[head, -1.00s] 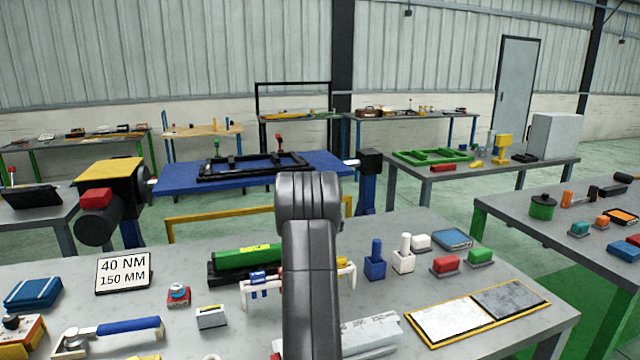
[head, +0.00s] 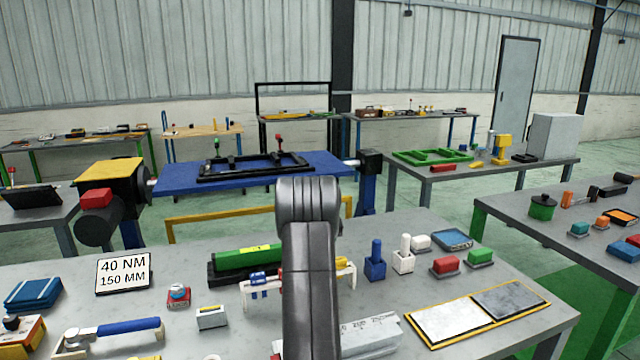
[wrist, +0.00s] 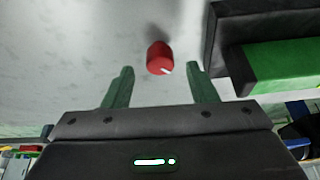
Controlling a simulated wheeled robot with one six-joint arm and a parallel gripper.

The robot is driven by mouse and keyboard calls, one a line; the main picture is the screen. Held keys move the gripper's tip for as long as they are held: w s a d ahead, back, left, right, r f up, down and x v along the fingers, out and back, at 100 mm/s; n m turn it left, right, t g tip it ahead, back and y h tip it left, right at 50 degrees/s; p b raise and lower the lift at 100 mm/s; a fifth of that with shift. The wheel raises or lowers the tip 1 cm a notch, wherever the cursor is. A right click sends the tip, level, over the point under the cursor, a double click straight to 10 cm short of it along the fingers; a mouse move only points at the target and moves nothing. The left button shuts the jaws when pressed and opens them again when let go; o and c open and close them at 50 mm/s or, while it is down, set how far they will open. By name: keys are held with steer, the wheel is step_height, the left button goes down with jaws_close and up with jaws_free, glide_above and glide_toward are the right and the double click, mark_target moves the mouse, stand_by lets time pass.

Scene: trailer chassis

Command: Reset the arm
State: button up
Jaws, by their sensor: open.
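My arm stands upright in the middle of the head view, and its gripper is hidden there. In the wrist view my gripper (wrist: 160,80) is open, with two green fingers spread apart. A small red round object (wrist: 159,57) shows between and just beyond the fingertips, and neither finger touches it. A green block with a black part (wrist: 284,66) lies to the right of the fingers in the wrist view.
The near grey table holds a sign reading 40 NM 150 MM (head: 123,272), a blue-handled wrench (head: 127,327), a white rack (head: 262,287), blue and white posts (head: 375,265) and a two-tone mat (head: 478,312). A blue fixture table (head: 255,173) stands beyond.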

steer(key=x, duration=0.3)
steer(key=shift+m+h, duration=0.4)
steer(key=shift+m, duration=0.5)
steer(key=m+h+b, duration=0.1)
steer(key=m, duration=0.3)
steer(key=shift+a+b, duration=0.15)
steer(key=shift+b, duration=0.2)
steer(key=m+h, duration=0.1)
steer(key=m, duration=0.2)
steer(key=m+g+h, duration=0.1)
steer(key=m, duration=0.2)
steer(key=shift+a+r+h, duration=0.15)
steer(key=shift+r+h, duration=0.05)
steer(key=shift+h, duration=0.1)
steer(key=v, duration=0.8)
steer(key=shift+r, duration=0.15)
